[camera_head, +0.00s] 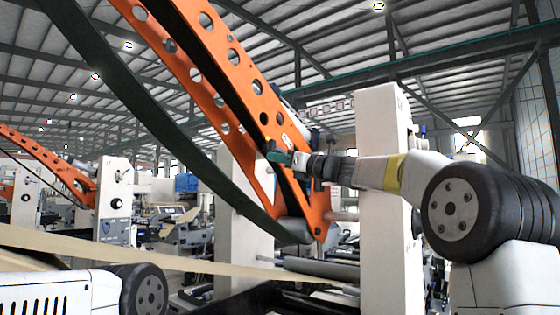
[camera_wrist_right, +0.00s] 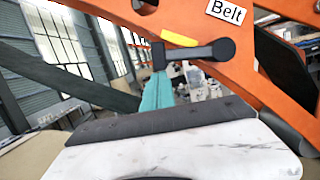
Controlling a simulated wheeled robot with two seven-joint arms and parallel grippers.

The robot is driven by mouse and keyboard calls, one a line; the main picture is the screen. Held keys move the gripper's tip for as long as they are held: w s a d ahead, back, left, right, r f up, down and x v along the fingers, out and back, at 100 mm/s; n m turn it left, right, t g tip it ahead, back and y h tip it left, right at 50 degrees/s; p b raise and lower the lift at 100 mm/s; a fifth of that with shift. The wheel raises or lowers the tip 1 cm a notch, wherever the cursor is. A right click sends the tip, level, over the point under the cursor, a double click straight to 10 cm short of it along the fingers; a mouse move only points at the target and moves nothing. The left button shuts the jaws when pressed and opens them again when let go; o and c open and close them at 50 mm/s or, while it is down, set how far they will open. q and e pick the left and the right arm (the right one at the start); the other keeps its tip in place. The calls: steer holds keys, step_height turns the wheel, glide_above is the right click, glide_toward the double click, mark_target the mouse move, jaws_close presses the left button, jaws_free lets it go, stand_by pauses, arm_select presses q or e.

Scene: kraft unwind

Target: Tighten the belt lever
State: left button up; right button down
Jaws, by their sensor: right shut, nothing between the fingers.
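The belt lever (camera_wrist_right: 200,52) shows in the right wrist view as a dark grey bar with a round pivot at its right end, on an orange plate under a white "Belt" label (camera_wrist_right: 226,11). It lies nearly level, with its free end at left. A yellow piece (camera_wrist_right: 180,39) shows just above it. My right gripper's teal fingers (camera_wrist_right: 158,78) are shut and empty. Their tips appear right at the lever's free end; I cannot tell if they touch. In the head view my right gripper (camera_head: 277,153) is at the orange arm (camera_head: 222,70). My left gripper is out of view.
A white upright post (camera_head: 383,120) stands close beside my right forearm. A wide dark belt (camera_head: 150,110) runs down along the orange arm to a roller (camera_head: 294,230). A tan paper web (camera_head: 150,257) crosses low in front. Other machines stand at the left back.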

mark_target(272, 143)
steer(key=shift+s+r+m+t, duration=0.15)
steer(key=shift+r+m+t, duration=0.15)
steer(key=shift+r+m, duration=0.7)
steer(key=shift+r, duration=1)
steer(key=shift+d, duration=0.1)
steer(key=v, duration=0.7)
steer(key=shift+d, duration=0.25)
steer(key=shift+s+d, duration=0.1)
steer(key=shift+s, duration=0.1)
